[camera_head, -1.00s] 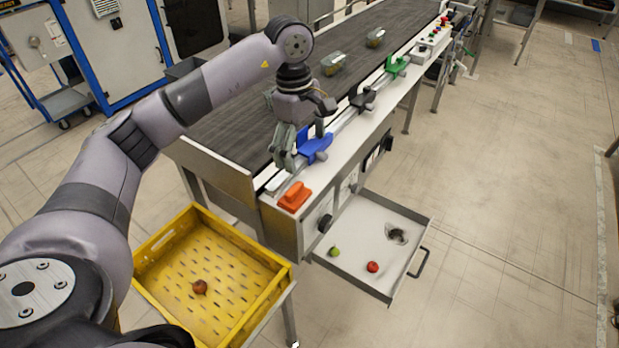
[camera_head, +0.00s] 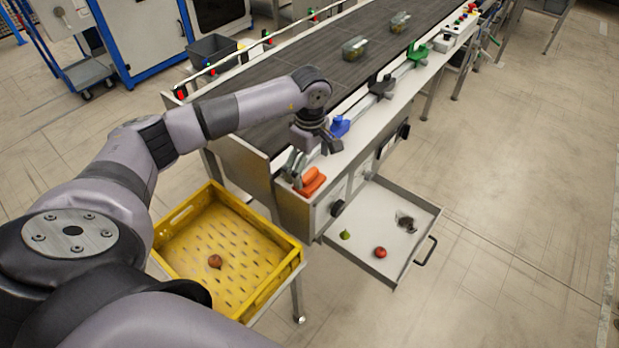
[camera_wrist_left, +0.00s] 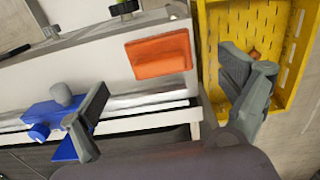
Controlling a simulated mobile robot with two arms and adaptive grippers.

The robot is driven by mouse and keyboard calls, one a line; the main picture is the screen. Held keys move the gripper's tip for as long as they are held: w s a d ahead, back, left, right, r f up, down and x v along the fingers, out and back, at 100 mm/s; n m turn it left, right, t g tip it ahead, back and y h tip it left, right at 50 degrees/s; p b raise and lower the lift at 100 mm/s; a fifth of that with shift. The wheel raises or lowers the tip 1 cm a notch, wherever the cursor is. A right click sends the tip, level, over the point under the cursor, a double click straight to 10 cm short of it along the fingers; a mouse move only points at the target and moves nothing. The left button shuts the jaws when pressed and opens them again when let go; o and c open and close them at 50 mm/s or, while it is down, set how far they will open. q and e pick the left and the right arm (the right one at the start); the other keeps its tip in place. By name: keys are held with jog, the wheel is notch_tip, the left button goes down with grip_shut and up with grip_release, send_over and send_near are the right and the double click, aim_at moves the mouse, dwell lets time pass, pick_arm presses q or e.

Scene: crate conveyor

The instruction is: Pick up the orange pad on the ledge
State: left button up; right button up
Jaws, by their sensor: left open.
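The orange pad (camera_head: 311,183) lies on the near end of the pale ledge (camera_head: 350,152) beside the conveyor. It also shows in the left wrist view (camera_wrist_left: 159,54) as a flat orange block. My left gripper (camera_head: 312,158) is open and empty, just above and beside the pad, with a finger close to its left side in the head view. In the left wrist view the two fingers of my left gripper (camera_wrist_left: 168,112) are spread wide, with the pad lying in the span between them, off toward the top. My right gripper is not in view.
A blue fixture (camera_head: 339,126) stands on the ledge behind the gripper; a dark one (camera_head: 381,87) and a green one (camera_head: 418,53) follow. A yellow crate (camera_head: 278,282) stands at the near left. An open drawer (camera_head: 365,212) juts out below right. Two containers sit on the belt.

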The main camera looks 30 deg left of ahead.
aim_at(309, 173)
pick_arm(q)
notch_tip(309, 173, down, 4)
jog(key=shift+r+p, duration=0.1)
jog(key=shift+p, duration=0.75)
jog(key=shift+a+f, duration=0.1)
jog(key=shift+f, duration=0.25)
jog(key=c, duration=1.3)
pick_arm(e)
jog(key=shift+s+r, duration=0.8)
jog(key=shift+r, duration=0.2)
pick_arm(q)
jog(key=shift+r, duration=0.6)
notch_tip(309, 173, up, 19)
jog(key=b, duration=0.4)
jog(key=shift+b, duration=0.35)
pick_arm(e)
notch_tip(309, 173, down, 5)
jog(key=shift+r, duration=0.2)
